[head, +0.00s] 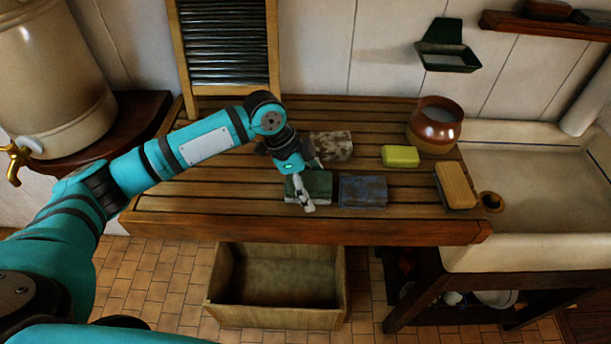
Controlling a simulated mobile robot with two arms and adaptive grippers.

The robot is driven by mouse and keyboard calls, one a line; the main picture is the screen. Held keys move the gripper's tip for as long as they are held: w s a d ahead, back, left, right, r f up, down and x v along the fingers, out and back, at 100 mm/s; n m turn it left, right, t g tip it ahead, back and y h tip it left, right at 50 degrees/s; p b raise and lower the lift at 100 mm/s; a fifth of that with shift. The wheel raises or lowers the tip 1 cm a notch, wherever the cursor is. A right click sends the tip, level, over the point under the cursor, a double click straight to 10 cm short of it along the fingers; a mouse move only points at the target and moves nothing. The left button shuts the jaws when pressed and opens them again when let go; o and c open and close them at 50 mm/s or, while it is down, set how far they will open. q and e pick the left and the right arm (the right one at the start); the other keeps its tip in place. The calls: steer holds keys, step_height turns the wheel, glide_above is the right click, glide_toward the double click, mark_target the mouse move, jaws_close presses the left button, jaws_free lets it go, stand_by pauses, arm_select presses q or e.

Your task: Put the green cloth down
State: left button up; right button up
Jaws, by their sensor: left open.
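The green cloth (319,187) is a dark green folded block lying on the slatted wooden draining board (230,204). My left gripper (310,187) is right at the cloth, with its fingers open around or just over it; I cannot tell whether they touch it. The gripper hides part of the cloth's left side. My right gripper is not in view.
A blue folded cloth (363,191) lies just right of the green one, and a brown mottled one (332,146) behind. A yellow block (400,156), a brush (455,185) and a brown pot (435,125) stand farther right, near the sink (535,180). A wooden crate (275,316) sits below.

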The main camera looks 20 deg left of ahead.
arm_select(q)
steer(key=shift+f+b, duration=0.15)
steer(key=shift+b, duration=0.15)
steer(key=shift+f+b, duration=0.1)
steer(key=shift+b, duration=0.45)
steer(key=b+v, duration=0.1)
steer(key=v, duration=0.2)
steer(key=b+v, duration=0.1)
steer(key=v, duration=0.1)
steer(key=shift+s+a+r+b, duration=0.25)
steer(key=shift+s+a+b, duration=0.05)
steer(key=shift+s, duration=0.05)
steer(key=b+v, duration=0.1)
steer(key=v, duration=1.1)
steer(key=shift+b, duration=0.4)
steer(key=shift+s+d, duration=0.1)
